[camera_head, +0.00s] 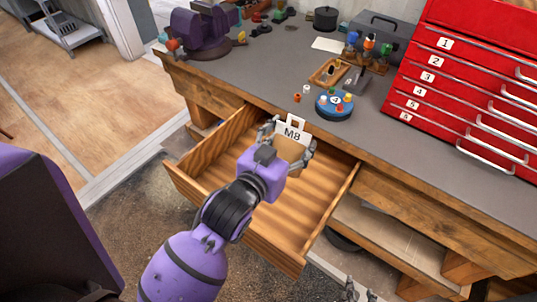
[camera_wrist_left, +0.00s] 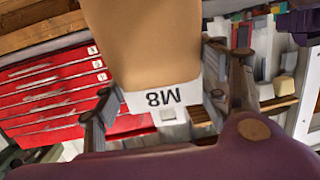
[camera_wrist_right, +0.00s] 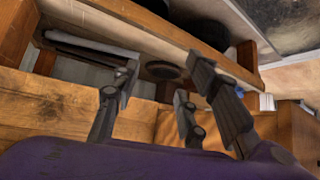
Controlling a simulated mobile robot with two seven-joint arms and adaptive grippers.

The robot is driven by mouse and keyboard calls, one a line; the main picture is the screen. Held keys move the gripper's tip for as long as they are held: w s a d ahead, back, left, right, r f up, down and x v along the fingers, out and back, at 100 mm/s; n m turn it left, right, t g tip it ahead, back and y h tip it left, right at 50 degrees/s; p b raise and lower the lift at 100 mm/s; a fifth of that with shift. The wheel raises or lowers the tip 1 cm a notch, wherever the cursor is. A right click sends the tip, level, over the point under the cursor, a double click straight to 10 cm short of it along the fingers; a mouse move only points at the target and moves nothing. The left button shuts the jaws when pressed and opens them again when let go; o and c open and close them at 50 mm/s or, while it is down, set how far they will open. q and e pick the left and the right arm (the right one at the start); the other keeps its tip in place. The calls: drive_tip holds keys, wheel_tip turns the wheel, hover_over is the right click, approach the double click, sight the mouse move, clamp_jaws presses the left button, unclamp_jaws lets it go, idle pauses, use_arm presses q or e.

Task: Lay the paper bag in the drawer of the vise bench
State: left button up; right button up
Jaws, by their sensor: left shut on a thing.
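The brown paper bag (camera_head: 289,151), with a white M8 label, is held by my left gripper (camera_head: 289,139) over the open wooden drawer (camera_head: 272,245) of the vise bench. In the left wrist view the bag (camera_wrist_left: 143,40) sits between the fingers of my left gripper (camera_wrist_left: 168,92), its label upside down. I cannot tell whether the bag touches the drawer floor. The drawer floor in view looks empty; my left arm hides part of it. My right gripper (camera_head: 358,292) shows only its fingertips at the bottom edge. In the right wrist view its fingers (camera_wrist_right: 163,92) are apart and empty.
The bench top (camera_head: 265,85) carries a purple vise (camera_head: 203,30), a blue round holder (camera_head: 334,105), a wooden tray (camera_head: 328,70) and a grey toolbox (camera_head: 378,40). A red numbered drawer cabinet (camera_head: 455,90) stands at right. A lower shelf (camera_head: 400,235) lies right of the drawer.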

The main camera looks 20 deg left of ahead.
use_arm(q)
drive_tip(key=w+d+f+m+g+h, duration=0.2)
drive_tip(key=d+f+m+g+h, duration=0.1)
drive_tip(key=d+f+m+g, duration=0.8)
drive_tip(key=w+a+f+m+g+y+b, duration=0.15)
drive_tip(key=a+m+g+y, duration=0.45)
drive_tip(key=a, duration=1)
wheel_tip(320, 180, down, 8)
drive_tip(key=m+t+y+b, duration=0.1)
drive_tip(key=m+b, duration=0.1)
drive_tip(key=b, duration=0.1)
drive_tip(key=shift+b, duration=0.3)
drive_tip(key=shift+w+a+f+t, duration=0.1)
drive_tip(key=shift+f+t, duration=0.2)
drive_tip(key=shift+f, duration=0.25)
wheel_tip(320, 180, down, 2)
drive_tip(key=shift+f+b, duration=0.15)
drive_tip(key=shift+b, duration=0.25)
drive_tip(key=shift+f, duration=0.5)
use_arm(e)
wheel_tip(320, 180, down, 6)
drive_tip(key=s+d, duration=0.1)
drive_tip(key=s, duration=0.1)
drive_tip(key=shift+s+d+g, duration=0.25)
drive_tip(key=shift+g, duration=0.05)
use_arm(q)
drive_tip(key=shift+w, duration=0.1)
use_arm(e)
drive_tip(key=shift+w, duration=0.1)
